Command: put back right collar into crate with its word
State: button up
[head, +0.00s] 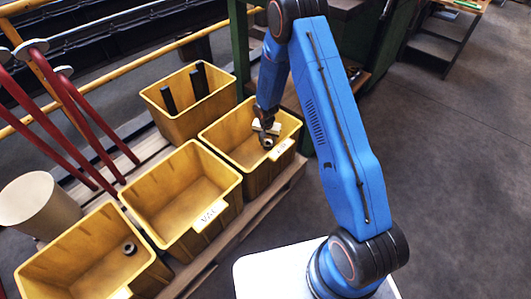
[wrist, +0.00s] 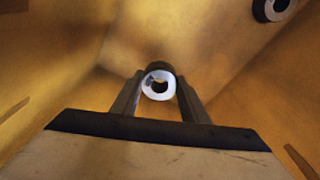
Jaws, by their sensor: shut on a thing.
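My gripper (head: 267,136) reaches down into the right-hand yellow crate (head: 213,140). It is shut on a small metal collar (head: 268,143), and the collar hangs inside the crate walls. In the wrist view the held collar (wrist: 157,96) shows end-on between the two fingers, with a bright ring face and a dark hole. Whether it touches the crate floor I cannot tell. A second dark collar (wrist: 262,12) lies in the crate at the upper right of the wrist view. The crate's white label (head: 281,150) is too small to read surely.
A middle yellow crate (head: 171,152) looks empty. A front-left crate (head: 62,242) has a ring-shaped collar (head: 130,248) inside. A back crate (head: 215,105) holds black rods (head: 168,100). Red curved pipes (head: 85,115) stand at left.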

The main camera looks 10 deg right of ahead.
aim_at(268, 149)
jog(key=shift+f, duration=2.7)
jog(key=shift+f, duration=0.25)
jog(key=o, duration=1.4)
jog(key=shift+f, duration=0.1)
jog(key=shift+o, duration=0.2)
